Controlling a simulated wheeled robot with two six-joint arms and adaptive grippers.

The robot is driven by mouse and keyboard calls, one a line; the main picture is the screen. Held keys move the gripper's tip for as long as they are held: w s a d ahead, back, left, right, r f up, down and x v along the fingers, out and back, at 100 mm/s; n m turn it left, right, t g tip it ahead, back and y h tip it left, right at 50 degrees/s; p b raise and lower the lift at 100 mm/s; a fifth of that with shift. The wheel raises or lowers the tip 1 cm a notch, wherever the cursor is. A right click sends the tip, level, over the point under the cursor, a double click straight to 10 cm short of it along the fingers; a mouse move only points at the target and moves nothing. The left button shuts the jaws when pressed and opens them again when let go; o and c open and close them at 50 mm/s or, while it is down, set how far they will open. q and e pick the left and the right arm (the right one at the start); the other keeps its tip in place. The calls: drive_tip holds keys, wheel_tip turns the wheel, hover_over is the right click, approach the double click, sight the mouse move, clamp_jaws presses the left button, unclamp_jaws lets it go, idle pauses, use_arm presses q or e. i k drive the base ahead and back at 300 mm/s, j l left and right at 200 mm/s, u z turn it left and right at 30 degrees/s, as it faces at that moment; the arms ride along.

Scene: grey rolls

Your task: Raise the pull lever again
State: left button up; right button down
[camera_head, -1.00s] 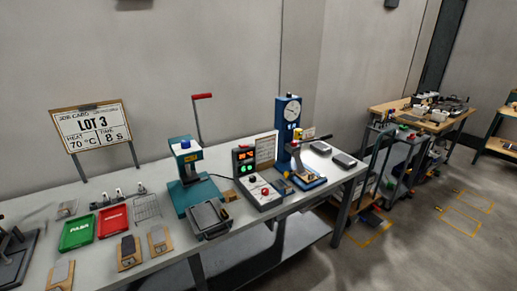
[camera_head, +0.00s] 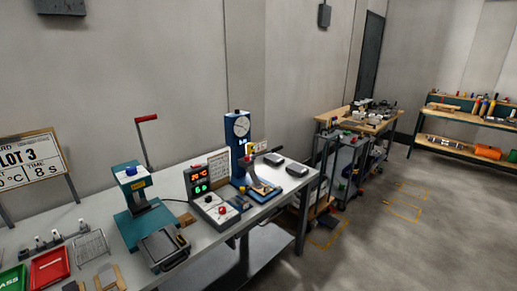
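A tall lever with a red grip (camera_head: 146,118) stands raised behind the teal press (camera_head: 133,222), its rod nearly upright. A blue press (camera_head: 237,135) with a round dial stands farther right. A lever with a dark grip (camera_head: 273,159) sticks out from its front, roughly level. I cannot tell from the picture which of the two is the pull lever. Neither of my grippers is in view, and nothing is seen touching either lever.
A control box (camera_head: 216,211) with a lit red and green display (camera_head: 199,181) stands between the presses. A red tray (camera_head: 50,267) and a sign board (camera_head: 28,160) are at left.

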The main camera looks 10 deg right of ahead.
sight(273, 150)
drive_tip(key=i+l+u, duration=0.15)
drive_tip(key=i+l, duration=0.2)
drive_tip(key=i+l+u, duration=0.1)
drive_tip(key=i+l, duration=0.2)
drive_tip(key=l, duration=0.25)
drive_tip(key=i+l+u, duration=0.15)
drive_tip(key=i+l, duration=0.15)
drive_tip(key=l, duration=0.2)
drive_tip(key=i+l+u, duration=0.1)
drive_tip(key=i+l, duration=0.15)
drive_tip(key=l, duration=0.3)
drive_tip(key=i+l+u, duration=0.15)
drive_tip(key=l, duration=0.4)
drive_tip(key=i+l+u, duration=0.15)
drive_tip(key=i+l, duration=0.2)
drive_tip(key=l, duration=0.25)
drive_tip(key=i+l+u, duration=0.1)
drive_tip(key=l, duration=0.5)
drive_tip(key=i+l+u, duration=0.15)
drive_tip(key=l, duration=0.5)
drive_tip(key=i, duration=0.1)
